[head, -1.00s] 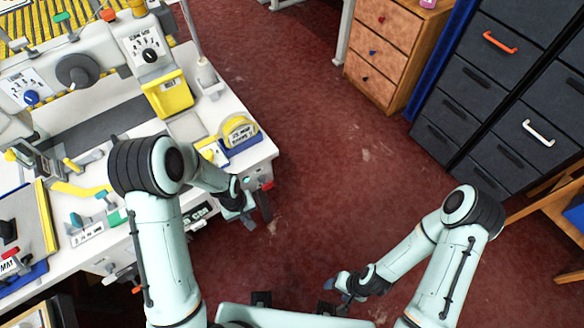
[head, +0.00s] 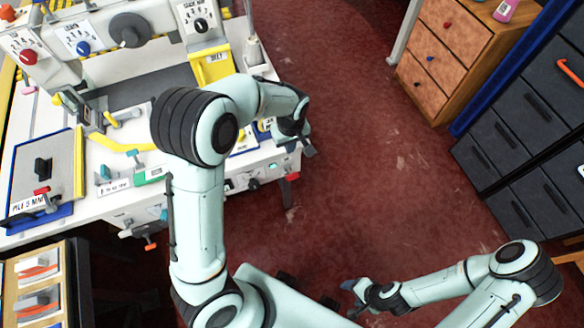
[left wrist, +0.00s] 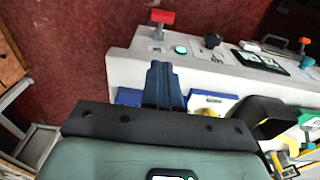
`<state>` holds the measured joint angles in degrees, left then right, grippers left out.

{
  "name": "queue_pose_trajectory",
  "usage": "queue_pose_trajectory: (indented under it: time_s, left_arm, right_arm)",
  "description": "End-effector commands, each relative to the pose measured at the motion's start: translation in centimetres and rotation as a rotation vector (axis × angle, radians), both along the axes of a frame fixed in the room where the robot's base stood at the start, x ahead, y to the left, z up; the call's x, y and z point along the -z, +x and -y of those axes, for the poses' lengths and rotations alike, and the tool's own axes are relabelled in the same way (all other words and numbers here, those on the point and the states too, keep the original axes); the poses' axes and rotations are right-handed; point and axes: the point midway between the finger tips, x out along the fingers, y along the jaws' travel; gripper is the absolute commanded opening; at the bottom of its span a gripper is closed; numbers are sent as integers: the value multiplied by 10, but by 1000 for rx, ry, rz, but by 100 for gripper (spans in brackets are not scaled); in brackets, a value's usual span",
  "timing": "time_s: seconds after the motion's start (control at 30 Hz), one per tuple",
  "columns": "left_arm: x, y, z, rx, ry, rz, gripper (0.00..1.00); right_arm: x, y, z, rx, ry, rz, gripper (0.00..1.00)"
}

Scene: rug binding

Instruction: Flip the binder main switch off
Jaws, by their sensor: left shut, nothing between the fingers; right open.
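The binder's white table (head: 110,200) is at the left of the head view. A red switch handle (left wrist: 161,18) stands out from the front panel at the top of the left wrist view, with a small white label by it. It also shows in the head view (head: 292,176) at the table's right front corner. Whether it is on or off I cannot tell. My left gripper (head: 308,150) is shut and empty near that corner; its fingers (left wrist: 162,75) point toward the red handle, apart from it. My right gripper (head: 350,300) is open and empty over the floor.
Beside the red handle are a lit green lamp (left wrist: 181,49), a black knob (left wrist: 212,40) and a display (left wrist: 262,62). A wooden drawer cabinet (head: 440,60) and dark drawers (head: 520,150) stand at the right. The red floor (head: 370,190) between is clear.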

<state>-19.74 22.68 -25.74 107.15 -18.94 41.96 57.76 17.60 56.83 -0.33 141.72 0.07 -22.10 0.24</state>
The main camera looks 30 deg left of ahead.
Motion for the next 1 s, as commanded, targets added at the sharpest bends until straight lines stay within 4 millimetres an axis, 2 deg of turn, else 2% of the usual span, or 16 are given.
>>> queue_pose_trajectory:
  time_s: [0.43,0.5,0.7,1.0]
  left_arm:
    - [92,3,-5,1,0,-5,0]
    - [102,-1,0,3,0,-6,0]
    - [121,-7,8,2,1,-2,0]
    - [125,-9,10,1,0,0,0]
  right_arm:
    - [3,-2,0,0,0,-2,64]
    - [3,-2,0,0,0,-2,64]
    - [2,-1,0,0,-1,-2,64]
    - [2,-1,0,0,-1,-2,64]
